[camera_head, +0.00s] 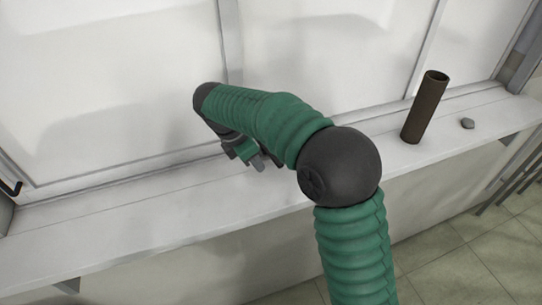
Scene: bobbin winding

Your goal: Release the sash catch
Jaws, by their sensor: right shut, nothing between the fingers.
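My right arm comes up from the lower right and bends left over the white ledge. My right gripper (257,163) is at the ledge near the foot of the window, partly hidden by my green arm. Its fingers are shut with nothing between them. The window sash (110,75) has pale panes and grey upright bars. A small dark hooked fitting (12,187) is on the frame at the far left, well away from my gripper. I cannot tell whether it is the sash catch. My left gripper is out of view.
A brown open-topped tube (425,108) stands upright, slightly tilted in the picture, on the ledge (130,222) to the right of my arm. The ledge left of my gripper is clear. Dark bars (515,185) show below the ledge at right.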

